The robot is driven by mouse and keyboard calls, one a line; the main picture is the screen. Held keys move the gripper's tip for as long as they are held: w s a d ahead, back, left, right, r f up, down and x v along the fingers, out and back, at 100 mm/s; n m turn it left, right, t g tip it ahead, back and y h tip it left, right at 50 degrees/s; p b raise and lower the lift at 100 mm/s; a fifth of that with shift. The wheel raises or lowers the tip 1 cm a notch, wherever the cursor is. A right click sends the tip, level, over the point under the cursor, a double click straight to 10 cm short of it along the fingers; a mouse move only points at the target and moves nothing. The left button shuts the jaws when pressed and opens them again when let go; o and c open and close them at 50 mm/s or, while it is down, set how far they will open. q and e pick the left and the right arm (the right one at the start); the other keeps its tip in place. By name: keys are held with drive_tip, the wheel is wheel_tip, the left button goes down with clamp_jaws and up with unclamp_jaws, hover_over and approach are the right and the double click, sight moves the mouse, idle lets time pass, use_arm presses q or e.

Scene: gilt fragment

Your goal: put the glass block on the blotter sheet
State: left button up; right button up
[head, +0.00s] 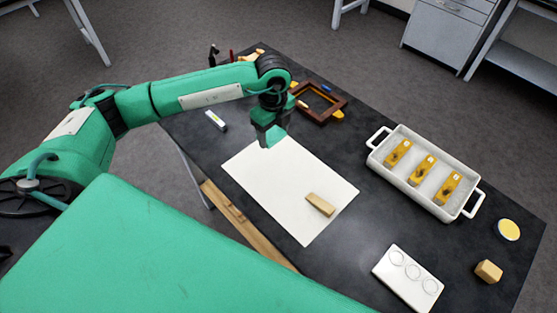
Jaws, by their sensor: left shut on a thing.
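My left gripper (268,127) points down over the far corner of the blotter sheet (275,187), a large cream sheet lying flat on the dark table. It is shut on a small green block, which I take to be the glass block (273,138). The fingers hide part of the block. The block shows against the sheet's upper edge, and I cannot tell whether it touches the sheet. My right gripper is not in view.
A wooden block (320,204) lies on the sheet's right part. Right of it are a white handled tray (410,187) with several yellow items, a white plate with rings (391,272), a yellow disc (508,229) and a wooden cube (488,271). A wooden frame (341,103) lies behind.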

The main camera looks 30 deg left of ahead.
use_arm(q)
drive_tip(key=p, duration=0.2)
hover_over(275, 167)
wheel_tip(275, 167, down, 8)
drive_tip(key=shift+a+r, duration=0.1)
drive_tip(key=shift+r, duration=0.15)
drive_tip(key=shift+f, duration=0.7)
wheel_tip(275, 167, down, 4)
drive_tip(key=shift+r+p, duration=0.25)
drive_tip(key=shift+p, duration=0.35)
drive_tip(key=shift+f, duration=0.2)
drive_tip(key=shift+f, duration=0.2)
drive_tip(key=o, duration=1.1)
drive_tip(key=shift+c, duration=0.2)
